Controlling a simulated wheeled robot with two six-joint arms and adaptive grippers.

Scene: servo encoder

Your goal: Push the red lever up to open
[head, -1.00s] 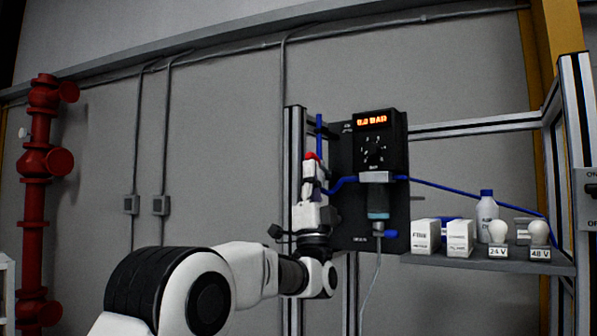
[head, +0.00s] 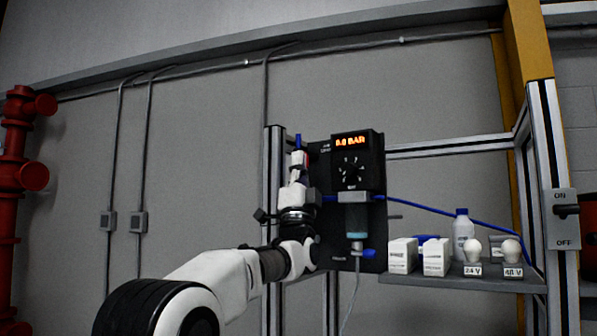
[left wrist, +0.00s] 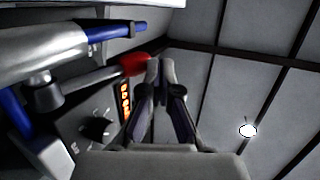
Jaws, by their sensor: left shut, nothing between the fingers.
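The red lever tip (left wrist: 135,64) shows in the left wrist view on a grey arm that runs from a round hub (left wrist: 43,95) on the pneumatic fitting. My left gripper (left wrist: 161,68) is shut and empty, its fingertips right beside the red tip; whether they touch it I cannot tell. In the head view my left gripper (head: 298,160) points up at the left edge of the black control panel (head: 375,185), and mostly hides the lever there. The panel's display (head: 350,141) glows orange with a BAR reading. My right gripper is not in view.
Blue hoses (head: 445,211) run from the panel to the right. An ON/OFF switch (head: 566,211) is on the right post.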

